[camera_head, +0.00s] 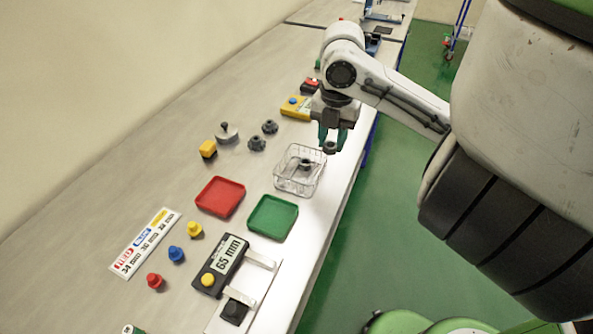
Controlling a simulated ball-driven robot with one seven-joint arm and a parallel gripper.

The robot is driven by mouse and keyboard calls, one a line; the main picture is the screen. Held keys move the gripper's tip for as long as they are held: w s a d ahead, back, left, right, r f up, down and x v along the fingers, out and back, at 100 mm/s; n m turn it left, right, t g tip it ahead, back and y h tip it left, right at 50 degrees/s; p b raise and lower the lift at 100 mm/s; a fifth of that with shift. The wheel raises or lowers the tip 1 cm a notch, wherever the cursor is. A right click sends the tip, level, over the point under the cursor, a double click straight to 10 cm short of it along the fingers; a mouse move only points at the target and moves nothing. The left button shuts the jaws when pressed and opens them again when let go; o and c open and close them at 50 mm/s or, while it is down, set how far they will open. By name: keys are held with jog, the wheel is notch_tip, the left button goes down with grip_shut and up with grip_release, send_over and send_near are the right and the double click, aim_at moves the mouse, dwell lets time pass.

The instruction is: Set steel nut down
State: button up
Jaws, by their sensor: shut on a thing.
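My gripper (331,143) points down at the right part of the bench, just above and beyond the upper right corner of the wire basket. Its teal fingers are shut on a small dark grey piece, the steel nut (330,148), which shows at the fingertips. The nut is held up, apart from the bench. The wire basket (286,182) stands below it, near the bench's right edge, with a dark grey part (305,164) inside. The nut's exact shape is too small to tell.
A red tray (220,197) and a green tray (272,217) lie empty below the basket. Two dark knobbed parts (257,143) and a grey weight-like piece (227,133) stand left of it. A measuring device reading 65 mm (220,265), coloured pegs (176,254) and a label card (145,243) are nearer.

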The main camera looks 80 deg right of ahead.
jog(key=w+f, duration=0.2)
jog(key=w+a+f, duration=0.1)
jog(key=w+f, duration=0.1)
jog(key=w, duration=0.1)
jog(key=w+a+f, duration=0.1)
jog(key=w+f, duration=0.1)
jog(key=f, duration=0.1)
jog(key=shift+w, duration=0.15)
jog(key=shift+w+f, duration=0.15)
jog(key=shift+f, duration=1.55)
jog(key=shift+f, duration=0.15)
jog(key=o, duration=1.1)
notch_tip(320, 180, up, 12)
jog(key=shift+r+p, duration=0.2)
jog(key=shift+p, duration=0.6)
